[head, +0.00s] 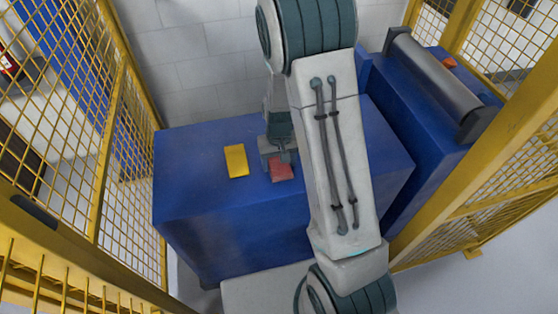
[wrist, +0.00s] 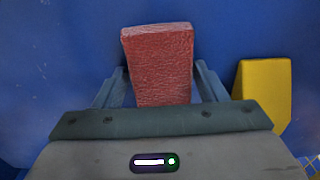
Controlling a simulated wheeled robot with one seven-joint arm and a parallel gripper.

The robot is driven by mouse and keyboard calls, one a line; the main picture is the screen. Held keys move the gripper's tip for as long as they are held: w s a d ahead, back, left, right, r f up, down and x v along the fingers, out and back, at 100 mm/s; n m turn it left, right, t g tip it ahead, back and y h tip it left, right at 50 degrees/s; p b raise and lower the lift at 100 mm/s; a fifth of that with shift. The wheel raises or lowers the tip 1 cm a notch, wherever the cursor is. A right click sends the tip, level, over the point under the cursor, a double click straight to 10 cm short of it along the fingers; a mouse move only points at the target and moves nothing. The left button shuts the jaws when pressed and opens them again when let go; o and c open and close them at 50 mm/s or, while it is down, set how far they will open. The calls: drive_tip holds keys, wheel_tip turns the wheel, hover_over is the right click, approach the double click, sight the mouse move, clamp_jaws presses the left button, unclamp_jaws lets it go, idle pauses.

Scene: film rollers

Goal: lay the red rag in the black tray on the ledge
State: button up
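The red rag (head: 281,170) is a folded, block-like piece on the blue cabinet top (head: 190,180). It also shows in the wrist view (wrist: 158,62), between the two fingers. My gripper (head: 275,155) is low over the cabinet at the rag's far end. In the wrist view my gripper (wrist: 161,82) has its fingers apart, one on each side of the rag, with narrow gaps. I cannot make out a black tray for certain; my arm hides part of the cabinet.
A yellow block-like piece (head: 236,160) lies left of the rag. A dark roller (head: 437,82) lies on the blue unit at right, with a small orange-red thing (head: 449,63) behind it. Yellow mesh fencing (head: 125,120) stands at both sides. The cabinet's left part is clear.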

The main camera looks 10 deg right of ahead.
drive_tip(key=shift+o, duration=0.9)
drive_tip(key=shift+r, duration=0.1)
